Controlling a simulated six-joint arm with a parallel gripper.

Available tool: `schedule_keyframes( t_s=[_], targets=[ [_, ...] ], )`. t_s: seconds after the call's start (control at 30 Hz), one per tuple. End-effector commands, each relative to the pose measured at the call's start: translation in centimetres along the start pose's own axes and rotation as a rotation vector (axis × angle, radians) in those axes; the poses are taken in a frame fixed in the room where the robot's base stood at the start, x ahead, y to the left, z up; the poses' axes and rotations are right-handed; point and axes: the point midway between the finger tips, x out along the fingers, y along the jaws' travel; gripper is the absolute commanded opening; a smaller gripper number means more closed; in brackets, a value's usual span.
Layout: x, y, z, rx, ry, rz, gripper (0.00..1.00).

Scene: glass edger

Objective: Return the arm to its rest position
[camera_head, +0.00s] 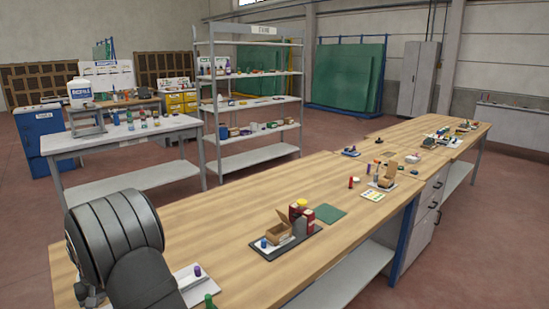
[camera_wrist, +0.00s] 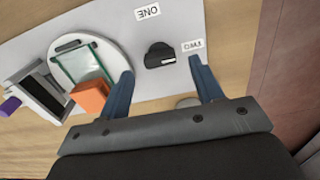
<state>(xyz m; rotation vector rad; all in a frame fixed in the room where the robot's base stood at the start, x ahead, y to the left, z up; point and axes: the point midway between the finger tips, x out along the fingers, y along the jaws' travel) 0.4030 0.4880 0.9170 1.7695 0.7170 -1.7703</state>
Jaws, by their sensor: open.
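In the wrist view my gripper (camera_wrist: 161,67) is open, its two blue fingers spread apart with nothing held between them. It is over a pale board (camera_wrist: 215,15). A small black object (camera_wrist: 159,55) lies on the board, showing between the fingertips; I cannot tell its height gap to them. In the head view my arm fills the lower left corner over the near end of the wooden bench (camera_head: 345,200), and the fingers cannot be made out there.
Beside the left finger are an orange block (camera_wrist: 91,97), a round white plate (camera_wrist: 72,49) with a glass square (camera_wrist: 92,64), and a grey-black device (camera_wrist: 38,90). A dark tray (camera_head: 268,252) with boxes stands farther along the bench.

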Motion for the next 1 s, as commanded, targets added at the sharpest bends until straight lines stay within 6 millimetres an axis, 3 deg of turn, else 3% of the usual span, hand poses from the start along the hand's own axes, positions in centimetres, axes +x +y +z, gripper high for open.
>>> schedule_keyframes(
  t_s=[0.7, 1.0],
  targets=[
    [-14.6, 0.0, -0.1, 0.001, 0.004, -0.001, 0.60],
    [-7.8, 0.0, 0.1, 0.001, -0.004, 0.001, 0.60]
  ],
)
